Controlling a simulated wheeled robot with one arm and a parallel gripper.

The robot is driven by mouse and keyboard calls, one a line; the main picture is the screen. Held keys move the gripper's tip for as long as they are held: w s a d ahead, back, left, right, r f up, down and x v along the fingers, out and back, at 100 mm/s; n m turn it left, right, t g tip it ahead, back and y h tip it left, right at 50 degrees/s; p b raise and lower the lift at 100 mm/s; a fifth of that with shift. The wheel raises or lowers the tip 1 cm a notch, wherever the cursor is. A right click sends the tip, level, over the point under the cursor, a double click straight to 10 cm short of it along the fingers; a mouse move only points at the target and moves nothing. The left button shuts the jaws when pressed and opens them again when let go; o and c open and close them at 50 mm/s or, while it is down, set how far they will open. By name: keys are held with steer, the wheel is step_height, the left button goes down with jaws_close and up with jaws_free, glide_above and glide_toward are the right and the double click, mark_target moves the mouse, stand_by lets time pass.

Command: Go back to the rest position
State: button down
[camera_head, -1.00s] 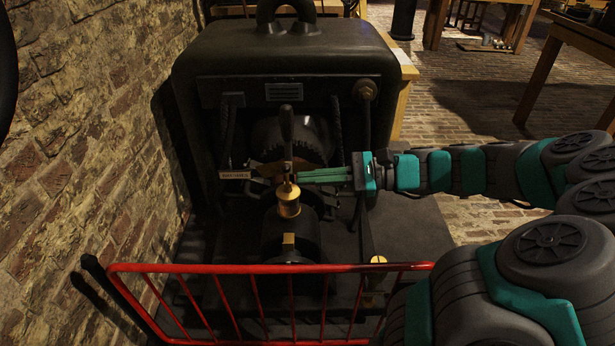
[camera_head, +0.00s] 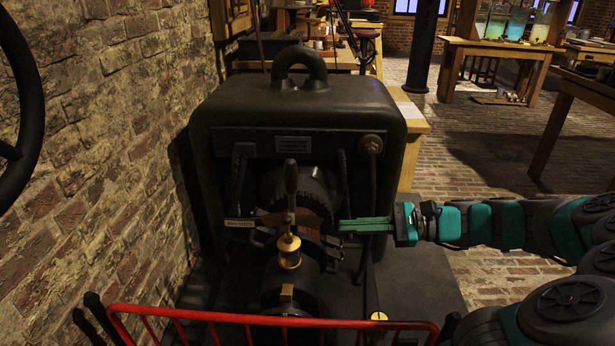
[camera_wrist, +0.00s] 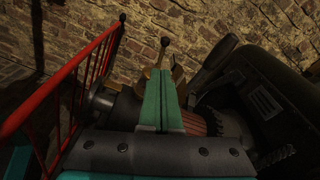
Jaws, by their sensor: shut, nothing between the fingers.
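My gripper (camera_head: 342,226) is shut and empty, with its green fingers pressed together. In the head view it points left, just right of an upright dark-handled lever (camera_head: 291,190) on the black machine (camera_head: 300,110). A gap shows between the fingertips and the lever. My arm reaches in from the right.
A red railing (camera_head: 270,319) runs across the front of the machine and also shows in the wrist view (camera_wrist: 60,95). A brick wall (camera_head: 90,150) stands close on the left. Brick floor (camera_head: 480,200) is open to the right. A table with coloured jars (camera_head: 500,45) stands at the back right.

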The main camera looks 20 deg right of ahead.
steer(key=s+a+f+n+g+h, duration=0.3)
steer(key=s+a+n+g+h, duration=0.5)
steer(key=s+a, duration=0.5)
steer(key=s+d+f+n+h, duration=0.2)
steer(key=s+n+h, duration=0.1)
steer(key=s, duration=0.3)
steer(key=s+d+f+n+h, duration=0.1)
steer(key=s+d+n+h, duration=0.2)
steer(key=s+n, duration=0.3)
steer(key=shift+s+d+f+t+h, duration=0.3)
steer(key=shift+s+f+h, duration=0.15)
steer(key=shift+h, duration=0.35)
steer(key=shift+a, duration=0.1)
